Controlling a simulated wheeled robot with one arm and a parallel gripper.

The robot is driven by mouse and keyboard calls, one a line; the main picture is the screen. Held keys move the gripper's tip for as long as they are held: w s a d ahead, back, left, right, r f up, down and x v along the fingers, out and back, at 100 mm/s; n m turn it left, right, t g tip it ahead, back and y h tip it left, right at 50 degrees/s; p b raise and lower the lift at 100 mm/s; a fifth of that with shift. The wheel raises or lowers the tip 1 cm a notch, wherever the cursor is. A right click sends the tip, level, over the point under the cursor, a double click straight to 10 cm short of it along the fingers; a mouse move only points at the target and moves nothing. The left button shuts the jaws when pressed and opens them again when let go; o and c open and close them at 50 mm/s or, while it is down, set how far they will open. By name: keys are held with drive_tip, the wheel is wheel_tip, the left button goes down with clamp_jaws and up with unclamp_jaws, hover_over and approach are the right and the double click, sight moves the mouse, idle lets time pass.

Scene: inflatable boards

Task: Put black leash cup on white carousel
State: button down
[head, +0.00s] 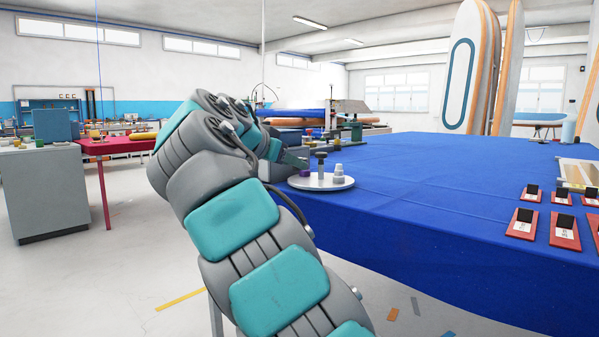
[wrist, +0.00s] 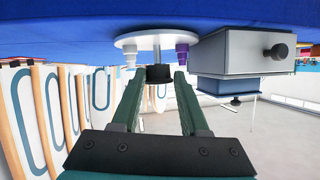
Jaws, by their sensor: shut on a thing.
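The white carousel (head: 337,184) is a round plate at the near left corner of the blue table. It also shows upside down at the top of the wrist view (wrist: 137,42). A black knob (wrist: 159,74) tops a post at its middle and shows in the head view too (head: 321,155). My gripper (wrist: 158,78) has its fingertips on either side of this knob. A white stepped cup (head: 338,171) and a purple cup (wrist: 182,53) stand on the plate. I cannot make out a separate black leash cup.
A grey box with a black knob (wrist: 250,52) stands beside the carousel. The blue table (head: 420,190) is largely clear to the right, with several red tags (head: 523,222) near its front edge. Upright boards (head: 468,70) stand behind.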

drive_tip(key=w, duration=0.1)
drive_tip(key=w+d, duration=0.1)
drive_tip(key=w, duration=0.1)
drive_tip(key=w+p, duration=0.1)
drive_tip(key=shift+w+d+f, duration=0.25)
drive_tip(key=shift+w+d, duration=0.05)
drive_tip(key=shift+w, duration=0.05)
drive_tip(key=shift+f+b, duration=0.55)
drive_tip(key=shift+f, duration=1.25)
drive_tip(key=shift+f, duration=0.15)
drive_tip(key=shift+c, duration=2.1)
unclamp_jaws()
drive_tip(key=v, duration=1.2)
drive_tip(key=shift+r, duration=0.25)
